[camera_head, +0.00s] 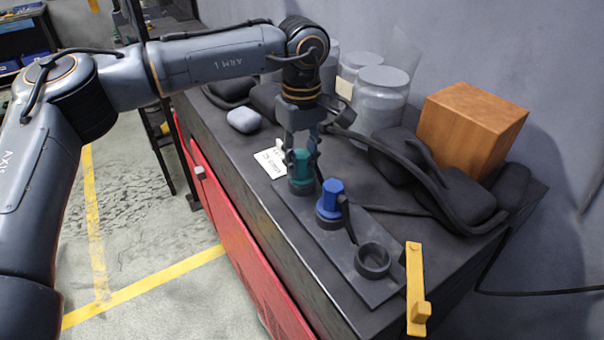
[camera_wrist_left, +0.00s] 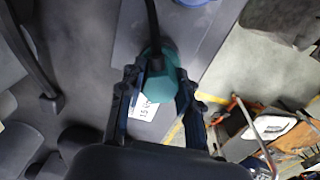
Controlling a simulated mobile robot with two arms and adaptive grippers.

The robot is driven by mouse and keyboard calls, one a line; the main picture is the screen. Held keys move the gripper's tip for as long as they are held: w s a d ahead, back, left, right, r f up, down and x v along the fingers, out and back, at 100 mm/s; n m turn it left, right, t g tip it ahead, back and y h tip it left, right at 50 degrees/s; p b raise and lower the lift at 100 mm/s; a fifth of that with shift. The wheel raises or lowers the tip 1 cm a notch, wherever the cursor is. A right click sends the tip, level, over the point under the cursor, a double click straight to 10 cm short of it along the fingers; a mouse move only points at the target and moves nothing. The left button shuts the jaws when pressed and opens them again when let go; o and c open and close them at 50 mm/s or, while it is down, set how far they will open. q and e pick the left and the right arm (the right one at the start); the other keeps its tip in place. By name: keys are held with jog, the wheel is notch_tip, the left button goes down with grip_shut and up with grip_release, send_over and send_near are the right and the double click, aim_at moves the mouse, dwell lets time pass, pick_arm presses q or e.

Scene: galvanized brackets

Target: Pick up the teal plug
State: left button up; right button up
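The teal plug (camera_head: 301,172) stands upright at the far end of a dark plate (camera_head: 378,290) on the bench. My left gripper (camera_head: 302,152) points down over it, with one finger on each side of its upper part. In the left wrist view the teal plug (camera_wrist_left: 163,76) sits between the two fingertips of my left gripper (camera_wrist_left: 161,84). The fingers are very close to its sides; whether they touch or press on it I cannot tell. My right gripper is in neither view.
A blue plug (camera_head: 329,200) stands just nearer on the plate, then an empty dark ring (camera_head: 372,260). A yellow handle (camera_head: 416,290) stands at the near right. Grey jars (camera_head: 380,98), a wooden block (camera_head: 472,125) and black padded pieces (camera_head: 455,195) fill the back. A white label (camera_head: 270,160) lies beside the teal plug.

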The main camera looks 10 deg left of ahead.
pick_arm(q)
grip_shut()
